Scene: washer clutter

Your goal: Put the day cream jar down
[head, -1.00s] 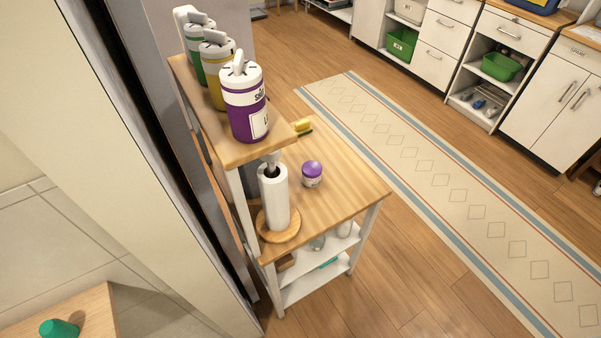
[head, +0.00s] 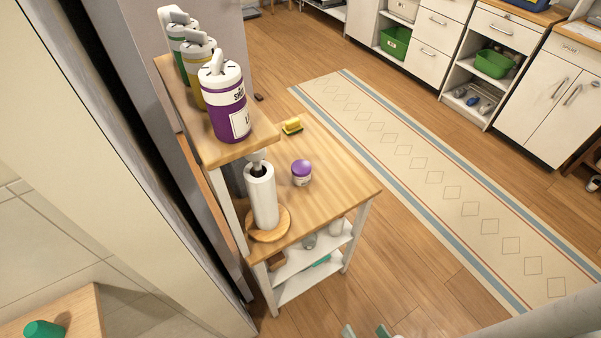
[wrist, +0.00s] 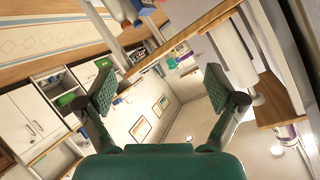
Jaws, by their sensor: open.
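The day cream jar (head: 301,172), a small white jar with a purple lid, stands upright on the wooden top of the small shelf unit (head: 330,200). It is just right of the paper towel roll and apart from it. My gripper (wrist: 158,90) is open, with nothing between its two green-padded fingers. In the head view only the tips of my gripper (head: 366,331) show at the bottom edge, well apart from the jar. I cannot make out the jar for sure in the wrist view.
A paper towel roll (head: 261,195) stands on a round wooden base. A yellow sponge (head: 292,126) lies at the back of the top. A purple canister (head: 221,98) and others stand on the raised shelf. Floor and a patterned runner (head: 440,190) are clear to the right.

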